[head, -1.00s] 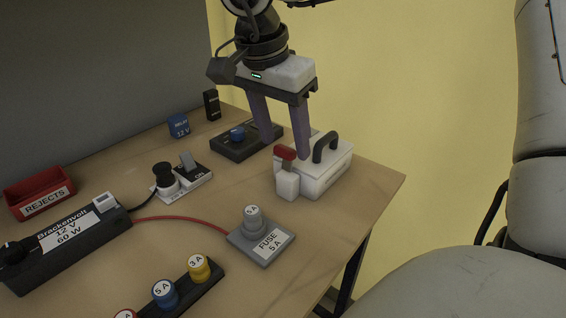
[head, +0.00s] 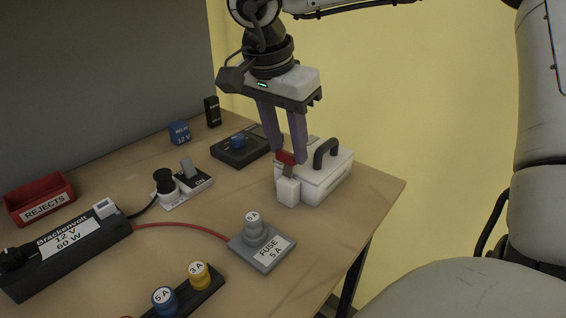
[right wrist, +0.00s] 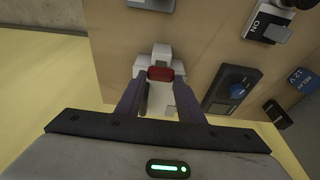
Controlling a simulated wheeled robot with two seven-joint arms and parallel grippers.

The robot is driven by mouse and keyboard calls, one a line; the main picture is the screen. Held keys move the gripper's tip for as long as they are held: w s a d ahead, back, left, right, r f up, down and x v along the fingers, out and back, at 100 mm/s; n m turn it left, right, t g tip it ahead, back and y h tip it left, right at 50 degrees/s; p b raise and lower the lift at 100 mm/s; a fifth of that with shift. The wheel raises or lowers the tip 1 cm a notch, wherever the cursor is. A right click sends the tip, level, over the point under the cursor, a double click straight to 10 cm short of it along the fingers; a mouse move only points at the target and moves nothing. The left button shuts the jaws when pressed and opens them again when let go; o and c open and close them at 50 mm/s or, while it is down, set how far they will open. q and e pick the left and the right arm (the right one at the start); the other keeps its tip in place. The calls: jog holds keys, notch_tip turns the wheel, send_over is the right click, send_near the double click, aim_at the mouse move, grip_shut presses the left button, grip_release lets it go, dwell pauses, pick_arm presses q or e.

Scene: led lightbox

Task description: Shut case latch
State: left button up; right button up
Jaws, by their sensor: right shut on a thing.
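The white case (head: 325,183) with a black carry handle (head: 326,152) stands near the right edge of the table. Its latch has a red-tipped lever (head: 286,158) above a white block (head: 288,191) on the near side. My right gripper (head: 287,158) comes down from above, its purple fingers on either side of the red tip, and is shut on it. In the right wrist view the red tip (right wrist: 160,73) lies between the fingertips (right wrist: 160,82). The fingers partly hide the lever and case. My left gripper is not in view.
A grey fuse block (head: 262,246) stands in front of the case. A black box with a blue knob (head: 238,150) is behind, left of the gripper. A switch (head: 190,178), power supply (head: 65,245) and red rejects bin (head: 40,198) are farther left. Bare wood lies between them.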

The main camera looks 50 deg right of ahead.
jog(key=shift+d, duration=0.4)
jog(key=shift+d+f, duration=0.15)
jog(key=shift+d, duration=0.55)
jog(key=shift+w+d+f, duration=0.1)
jog(key=shift+d+f, duration=0.15)
jog(key=shift+d, duration=0.2)
jog(key=shift+d+f, duration=0.3)
jog(key=shift+d, duration=0.15)
jog(key=shift+d+f, duration=0.1)
dwell(0.3)
